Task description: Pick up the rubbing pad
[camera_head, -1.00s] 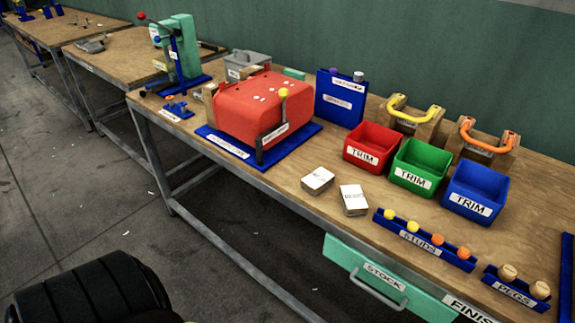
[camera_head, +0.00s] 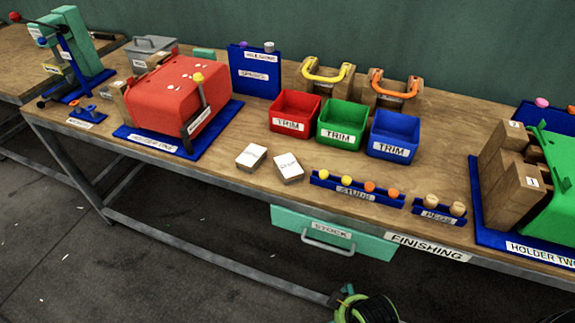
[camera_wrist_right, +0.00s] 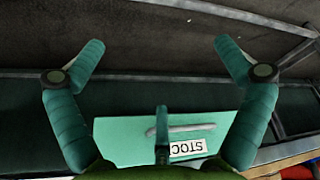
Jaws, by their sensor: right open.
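No item is clearly marked as the rubbing pad. Two white-topped blocks, the left one (camera_head: 251,157) and the right one (camera_head: 288,167), lie on the bench in front of the trim bins. A yellow-handled piece (camera_head: 328,75) and an orange-handled piece (camera_head: 393,90) rest on wooden blocks behind the bins. I cannot tell which of these, if any, is the pad. My right gripper (camera_wrist_right: 160,55) is open and empty in the right wrist view, with the stock drawer (camera_wrist_right: 112,135) beyond its base. My left gripper is not in view.
Red (camera_head: 295,115), green (camera_head: 343,125) and blue (camera_head: 394,136) trim bins stand mid-bench. A red press (camera_head: 170,95) is left, a green one (camera_head: 560,190) right. The stud rack (camera_head: 352,191) and peg rack (camera_head: 440,214) line the front edge, above the teal stock drawer (camera_head: 295,222).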

